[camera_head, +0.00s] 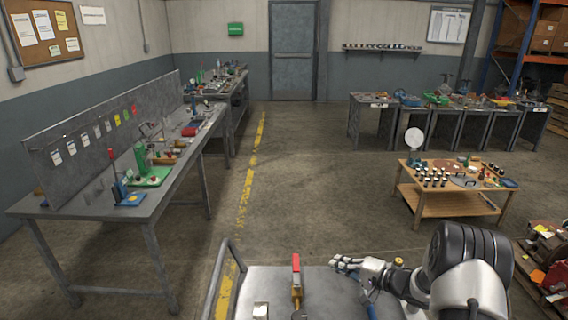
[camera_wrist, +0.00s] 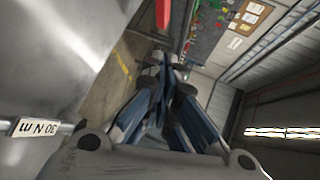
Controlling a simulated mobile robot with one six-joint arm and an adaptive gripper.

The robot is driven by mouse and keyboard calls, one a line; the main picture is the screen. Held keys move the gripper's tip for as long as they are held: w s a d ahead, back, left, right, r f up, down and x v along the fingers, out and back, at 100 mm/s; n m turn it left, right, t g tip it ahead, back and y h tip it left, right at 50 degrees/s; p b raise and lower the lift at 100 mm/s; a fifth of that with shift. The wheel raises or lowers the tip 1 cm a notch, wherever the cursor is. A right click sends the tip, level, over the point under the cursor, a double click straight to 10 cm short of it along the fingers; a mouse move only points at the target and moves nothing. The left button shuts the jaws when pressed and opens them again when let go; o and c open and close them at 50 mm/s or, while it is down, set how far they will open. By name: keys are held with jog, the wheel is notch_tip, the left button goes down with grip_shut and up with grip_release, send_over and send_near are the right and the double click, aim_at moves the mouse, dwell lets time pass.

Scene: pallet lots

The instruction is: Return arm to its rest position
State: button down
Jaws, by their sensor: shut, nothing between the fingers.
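My gripper (camera_head: 340,262) is folded low over the right part of a grey metal cart top (camera_head: 328,292) in the head view, pointing left. My white and black arm is bent at the lower right. In the wrist view my gripper (camera_wrist: 168,62) shows its blue-grey fingers drawn together, with nothing held between them. The gripper's height above the cart top cannot be told.
A red-handled clamp (camera_head: 296,270) stands on the cart left of my gripper. A long workbench (camera_head: 88,205) runs along the left. A wooden table (camera_head: 450,205) with small parts stands at the right. The middle floor (camera_head: 310,170) is clear.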

jog(key=d+r+n+t+h, duration=0.1)
jog(key=d+r+n+h, duration=0.25)
jog(key=r+h, duration=1.15)
jog(key=s+r+g+y, duration=0.2)
jog(key=s+r+y, duration=0.1)
jog(key=s+r, duration=0.9)
jog(key=s+a+f+n+g+y, duration=0.1)
jog(key=s+a, duration=0.4)
jog(key=s, duration=0.9)
jog(key=s+a+f+n+g+y, duration=0.1)
jog(key=s+a+n+g, duration=0.3)
jog(key=s, duration=1.1)
jog(key=shift+a+f+n, duration=0.3)
jog(key=shift+a+n, duration=0.05)
jog(key=shift+a, duration=0.85)
